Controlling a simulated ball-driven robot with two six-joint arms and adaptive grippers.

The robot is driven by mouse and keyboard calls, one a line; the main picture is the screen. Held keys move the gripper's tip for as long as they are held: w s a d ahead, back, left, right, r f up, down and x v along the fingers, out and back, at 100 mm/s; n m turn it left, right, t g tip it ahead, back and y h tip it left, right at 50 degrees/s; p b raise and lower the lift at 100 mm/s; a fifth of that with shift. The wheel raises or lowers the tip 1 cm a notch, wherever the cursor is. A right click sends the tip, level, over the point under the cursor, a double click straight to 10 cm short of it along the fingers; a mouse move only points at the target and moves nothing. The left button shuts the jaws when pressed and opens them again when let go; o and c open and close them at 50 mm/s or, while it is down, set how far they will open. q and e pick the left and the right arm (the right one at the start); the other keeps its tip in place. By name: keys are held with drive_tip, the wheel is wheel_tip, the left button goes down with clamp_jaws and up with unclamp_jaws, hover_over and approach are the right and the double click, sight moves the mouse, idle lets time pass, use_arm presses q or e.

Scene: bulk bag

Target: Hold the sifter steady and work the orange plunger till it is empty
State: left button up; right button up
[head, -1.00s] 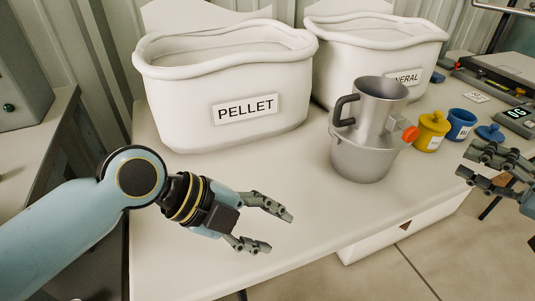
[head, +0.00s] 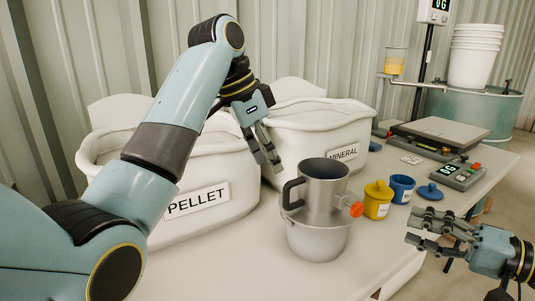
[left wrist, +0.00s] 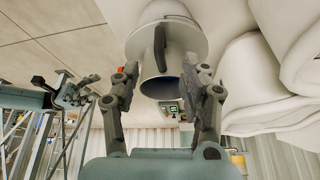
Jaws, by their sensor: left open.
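The grey metal sifter (head: 325,190) stands upright in a grey metal pot (head: 319,240) on the table, its dark handle (head: 290,194) to the left. The orange plunger (head: 356,209) sticks out of its right side. My left gripper (head: 268,160) is open, pointing down above and left of the sifter, apart from it. In the left wrist view the sifter (left wrist: 146,50) shows beyond the open fingers (left wrist: 165,88). My right gripper (head: 432,241) is at the right, off the table's front edge, fingers apart and empty. The inside of the sifter is mostly hidden.
The PELLET bin (head: 232,165) and MINERAL bin (head: 350,125) stand behind. A yellow jar (head: 377,203), a blue jar (head: 402,188) and a blue lid (head: 429,191) lie right of the sifter. A scale (head: 440,140) stands further back right.

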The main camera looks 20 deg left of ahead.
sight(285, 205)
use_arm(q)
drive_tip(key=x, duration=1)
drive_tip(key=shift+f, duration=0.25)
clamp_jaws()
